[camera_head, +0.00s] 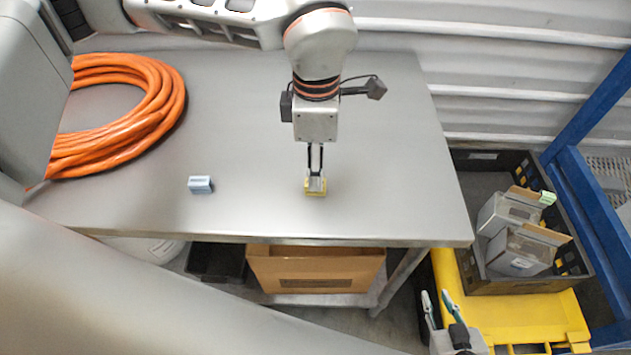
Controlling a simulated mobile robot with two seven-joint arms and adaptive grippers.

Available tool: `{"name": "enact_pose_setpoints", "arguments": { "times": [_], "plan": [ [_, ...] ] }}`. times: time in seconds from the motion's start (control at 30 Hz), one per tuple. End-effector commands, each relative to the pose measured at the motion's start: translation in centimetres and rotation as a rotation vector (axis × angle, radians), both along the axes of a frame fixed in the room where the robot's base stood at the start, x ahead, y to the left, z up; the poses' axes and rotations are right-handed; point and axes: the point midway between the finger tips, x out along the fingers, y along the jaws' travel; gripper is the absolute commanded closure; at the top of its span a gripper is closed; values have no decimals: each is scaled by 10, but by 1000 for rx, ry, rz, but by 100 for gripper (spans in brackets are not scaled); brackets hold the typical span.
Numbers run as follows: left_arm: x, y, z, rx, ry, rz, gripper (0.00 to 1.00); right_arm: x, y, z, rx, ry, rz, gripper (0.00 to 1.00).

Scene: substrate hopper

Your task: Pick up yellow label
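The yellow label (316,192) is a small yellow block on the grey metal table, near its front edge. My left gripper (316,178) points straight down at it, with its fingertips right at the label and covering part of it. Its fingers look close together, but I cannot tell whether they are shut on the label or just around it. My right gripper (438,300) is low at the bottom right, in front of the table, with its teal-tipped fingers apart and nothing between them.
A small blue-grey block (201,185) lies left of the label on the table (395,190). An orange cable coil (165,105) lies at the left. Below are a cardboard box (315,268) and a yellow cart (530,315). A black crate (575,262) holds packages. A blue frame (600,205) stands right.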

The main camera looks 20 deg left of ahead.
Motion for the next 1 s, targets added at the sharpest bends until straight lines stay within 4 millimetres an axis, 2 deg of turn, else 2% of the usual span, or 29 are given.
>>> {"name": "enact_pose_setpoints", "arguments": {
  "times": [0.23,0.37,0.57,0.7,1.0],
  "plan": [
    [-1,2,-34,0,4,1,64,1,0,9,1,-2,0,75],
    [-1,1,-42,-2,2,0,64,1,0,10,1,-3,0,75],
    [-1,2,-43,-2,2,0,64,1,0,10,1,-3,0,75],
    [-1,2,-42,-2,2,0,93,1,0,10,1,-3,0,75],
    [-1,2,-42,-2,2,0,93,1,0,10,0,-3,0,75]
  ]
}}
